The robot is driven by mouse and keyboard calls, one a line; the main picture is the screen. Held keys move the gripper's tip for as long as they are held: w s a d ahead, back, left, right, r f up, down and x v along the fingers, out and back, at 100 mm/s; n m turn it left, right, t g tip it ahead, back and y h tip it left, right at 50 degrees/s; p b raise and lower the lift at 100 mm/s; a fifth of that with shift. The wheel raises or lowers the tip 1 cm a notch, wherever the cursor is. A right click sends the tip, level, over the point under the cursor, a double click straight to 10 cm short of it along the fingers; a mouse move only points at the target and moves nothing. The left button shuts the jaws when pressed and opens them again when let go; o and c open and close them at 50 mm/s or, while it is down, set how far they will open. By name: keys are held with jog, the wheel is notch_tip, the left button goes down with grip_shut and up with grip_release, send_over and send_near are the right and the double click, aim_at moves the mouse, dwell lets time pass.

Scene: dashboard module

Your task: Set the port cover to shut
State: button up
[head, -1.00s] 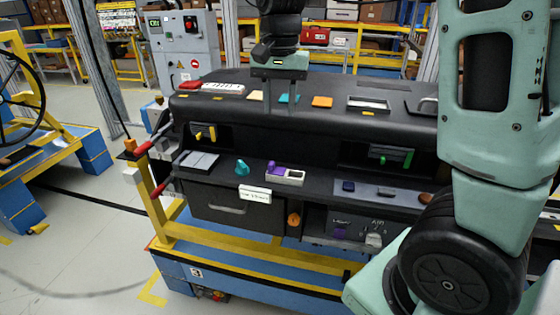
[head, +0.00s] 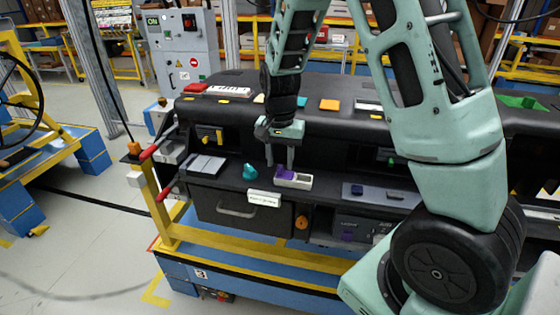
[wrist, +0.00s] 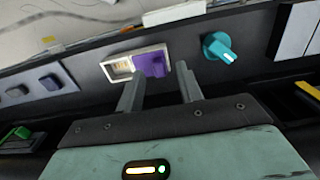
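The port (head: 296,181) is a small white-rimmed rectangle on the dashboard's front ledge. Its purple port cover (head: 286,173) sits over the left end and leaves the right part of the recess uncovered. The wrist view sees it from the opposite side, with the purple cover (wrist: 150,65) at right and the open recess (wrist: 119,68) at left. My gripper (head: 281,165) points down just above and behind the port. In the wrist view its fingers (wrist: 160,72) are apart, with nothing between them, and the cover shows just beyond the tips. Contact is not visible.
A teal knob (head: 249,171) stands left of the port, with a grey rocker panel (head: 205,164) further left. Dark buttons (head: 357,190) lie to the right. A white label (head: 263,198) and drawer handle (head: 237,210) are below. The dashboard's raised upper shelf stands behind.

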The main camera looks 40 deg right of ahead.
jog(key=shift+f, duration=0.75)
grip_shut()
jog(key=s+d, duration=0.1)
jog(key=s, duration=0.1)
jog(key=s+d, duration=0.2)
grip_release()
notch_tip(320, 180, up, 18)
jog(key=b, duration=0.1)
jog(key=shift+f+b, duration=0.25)
jog(key=shift+b, duration=0.15)
